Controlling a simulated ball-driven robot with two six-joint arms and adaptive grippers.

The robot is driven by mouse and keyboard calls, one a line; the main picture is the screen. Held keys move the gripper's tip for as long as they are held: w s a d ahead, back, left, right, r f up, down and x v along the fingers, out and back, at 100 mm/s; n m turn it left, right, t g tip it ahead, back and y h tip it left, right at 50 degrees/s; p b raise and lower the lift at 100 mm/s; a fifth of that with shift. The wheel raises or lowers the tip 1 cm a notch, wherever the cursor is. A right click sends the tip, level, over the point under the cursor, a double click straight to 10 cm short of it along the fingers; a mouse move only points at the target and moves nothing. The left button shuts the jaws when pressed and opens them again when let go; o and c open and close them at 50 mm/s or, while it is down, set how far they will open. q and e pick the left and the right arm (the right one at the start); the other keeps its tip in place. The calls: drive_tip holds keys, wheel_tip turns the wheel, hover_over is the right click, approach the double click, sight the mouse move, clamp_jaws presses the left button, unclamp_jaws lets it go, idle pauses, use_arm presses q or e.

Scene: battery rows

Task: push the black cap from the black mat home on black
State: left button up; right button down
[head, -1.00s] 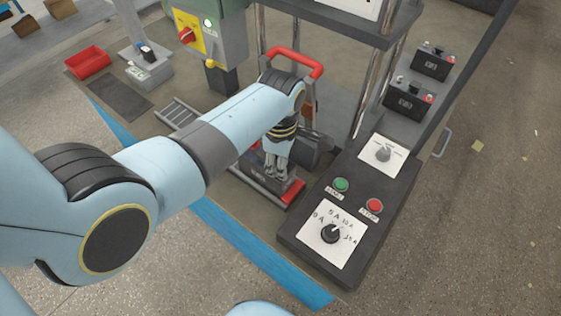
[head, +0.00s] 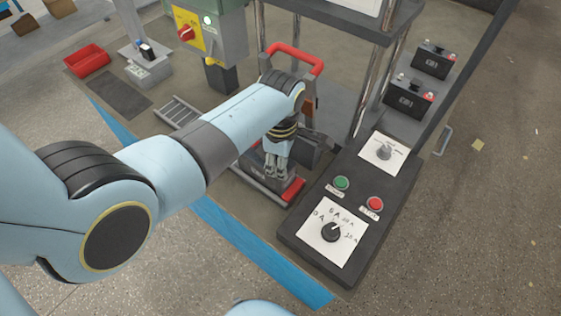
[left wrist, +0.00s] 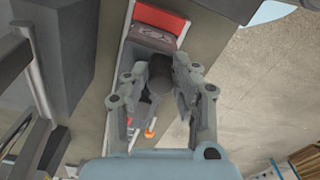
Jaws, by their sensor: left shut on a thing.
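My left gripper (head: 276,168) points down over a dark battery (head: 290,188) in a low frame with red ends. In the left wrist view, the left gripper (left wrist: 165,82) is shut on the black cap (left wrist: 160,72), a dark cylinder. The cap is over the battery (left wrist: 152,42). The fingers and cap hide the black terminal, so I cannot tell whether they touch. A small orange-red part (left wrist: 150,132) shows nearer the wrist. The black mat (head: 118,96) lies bare at the left. My right gripper is out of view.
A red bin (head: 88,61) and a small stand (head: 148,66) are at the back left. A control panel (head: 300,236) with knobs and buttons is right of the gripper. Two more batteries (head: 410,98) stand behind it. A red handle (head: 312,62) rises behind my arm.

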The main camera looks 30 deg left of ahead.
use_arm(q)
drive_tip(key=o, duration=0.9)
drive_tip(key=shift+c, duration=0.2)
drive_tip(key=shift+o, duration=0.4)
drive_tip(key=o, duration=0.4)
wheel_tip(320, 180, up, 3)
drive_tip(key=p, duration=0.2)
drive_tip(key=shift+f+p, duration=0.2)
drive_tip(key=shift+p, duration=0.2)
drive_tip(key=shift+r, duration=2.2)
